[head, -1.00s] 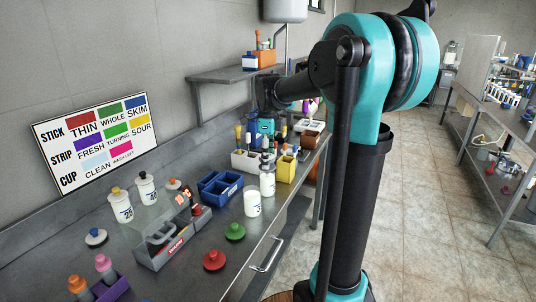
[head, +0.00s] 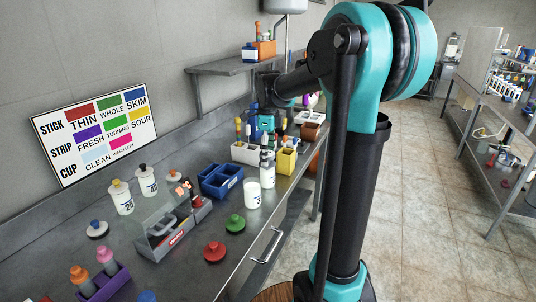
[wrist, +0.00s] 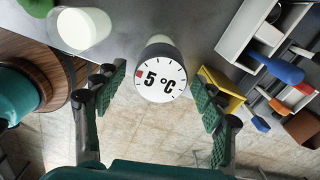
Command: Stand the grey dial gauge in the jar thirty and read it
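The dial gauge (wrist: 160,80) faces me in the wrist view, its white round face reading 5 °C with a red mark at the left. It stands upright over a pale container, whose opening and label I cannot make out. In the head view its dark grey shaft (head: 267,157) rises above a white labelled jar (head: 267,172) at the bench's front edge. My gripper (wrist: 160,97) is open, with one green-padded finger on each side of the dial, apart from it. A white jar (head: 253,195) whose label begins with 3 stands beside it; it also shows in the wrist view (wrist: 82,30).
A yellow bin (head: 287,161) and a white rack of bottles (head: 243,153) stand close by. A blue tray (head: 219,181), red lid (head: 214,252) and green lid (head: 235,222) lie nearer. Two jars marked 25 (head: 122,198) stand at the back left.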

